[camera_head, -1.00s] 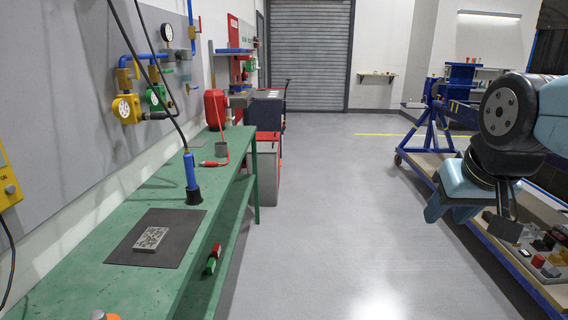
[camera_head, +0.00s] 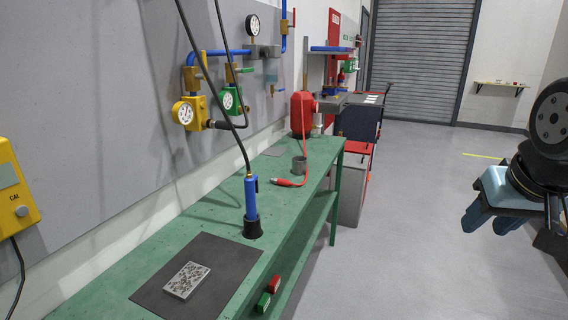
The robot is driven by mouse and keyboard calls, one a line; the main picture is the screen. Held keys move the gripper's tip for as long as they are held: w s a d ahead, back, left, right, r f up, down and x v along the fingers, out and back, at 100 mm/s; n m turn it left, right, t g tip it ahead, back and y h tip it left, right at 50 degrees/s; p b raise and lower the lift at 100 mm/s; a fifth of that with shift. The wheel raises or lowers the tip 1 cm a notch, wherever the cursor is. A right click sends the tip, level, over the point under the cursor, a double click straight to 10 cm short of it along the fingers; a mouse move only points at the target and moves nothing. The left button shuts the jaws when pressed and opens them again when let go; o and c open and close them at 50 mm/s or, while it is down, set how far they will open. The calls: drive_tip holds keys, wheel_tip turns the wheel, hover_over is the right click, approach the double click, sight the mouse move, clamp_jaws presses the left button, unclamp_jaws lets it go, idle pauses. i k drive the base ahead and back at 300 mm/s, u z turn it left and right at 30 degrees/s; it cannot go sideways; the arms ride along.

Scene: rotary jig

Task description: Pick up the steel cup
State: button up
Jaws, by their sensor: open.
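A small grey steel cup (camera_head: 299,165) stands upright on the green bench (camera_head: 216,213), toward its far end. A red cable with a red plug lies right beside it. My gripper (camera_head: 484,222) is at the right side of the picture, over the floor and well apart from the bench and the cup. Its fingers are open and hold nothing that I can see. Part of my arm is cut off by the right edge.
A blue tool (camera_head: 251,208) hangs from a black cable over the bench. A dark mat (camera_head: 225,259) carries a grey patterned plate (camera_head: 187,280). A red device (camera_head: 302,113) stands behind the cup. Gauges line the left wall. The floor (camera_head: 405,230) right of the bench is clear.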

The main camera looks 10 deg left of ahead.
sight(299, 162)
drive_tip(key=u, duration=0.4)
drive_tip(key=i, duration=1.7)
drive_tip(key=u, duration=0.4)
